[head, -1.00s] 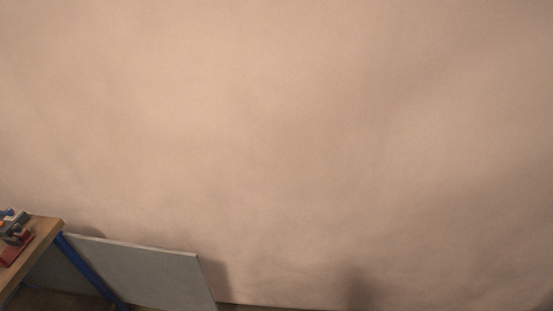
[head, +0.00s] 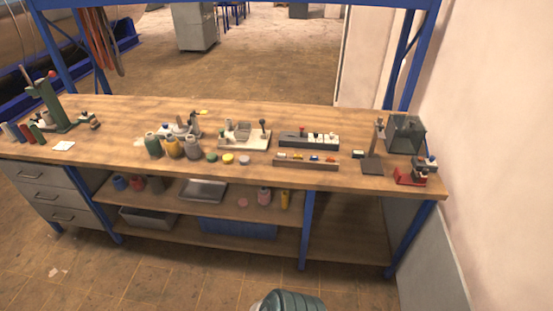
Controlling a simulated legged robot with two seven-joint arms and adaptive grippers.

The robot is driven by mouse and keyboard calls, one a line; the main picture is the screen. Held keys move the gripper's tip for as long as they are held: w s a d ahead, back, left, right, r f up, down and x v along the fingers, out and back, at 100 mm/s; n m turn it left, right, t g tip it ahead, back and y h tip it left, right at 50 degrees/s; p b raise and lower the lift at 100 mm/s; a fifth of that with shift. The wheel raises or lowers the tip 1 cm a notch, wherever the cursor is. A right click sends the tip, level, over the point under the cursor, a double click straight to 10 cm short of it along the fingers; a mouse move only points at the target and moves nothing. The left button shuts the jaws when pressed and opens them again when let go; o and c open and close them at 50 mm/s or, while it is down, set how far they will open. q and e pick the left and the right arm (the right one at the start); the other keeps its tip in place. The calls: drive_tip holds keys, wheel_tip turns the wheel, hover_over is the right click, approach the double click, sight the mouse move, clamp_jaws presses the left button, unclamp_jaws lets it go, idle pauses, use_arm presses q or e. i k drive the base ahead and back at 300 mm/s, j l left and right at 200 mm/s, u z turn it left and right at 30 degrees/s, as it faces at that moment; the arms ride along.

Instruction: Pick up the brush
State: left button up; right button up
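I cannot make out a brush for certain among the small items. The wooden workbench (head: 100,157) spans the head view on a blue frame. On it, a white tray (head: 258,144) holds small upright parts, and a dark box with a pale front (head: 309,140) stands to its right. A narrow wooden rack (head: 306,165) with small coloured pieces lies in front. Neither of my grippers is in view.
A green press (head: 44,103) stands at the bench's left, a stand with a dark base (head: 373,164) and a red tool (head: 410,178) at its right. Bins and jars fill the lower shelf (head: 160,199). A ribbed teal object (head: 290,302) shows at the bottom edge. The tiled floor in front looks mostly clear.

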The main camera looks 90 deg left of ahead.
sight(95, 123)
drive_tip(key=u, duration=3.6)
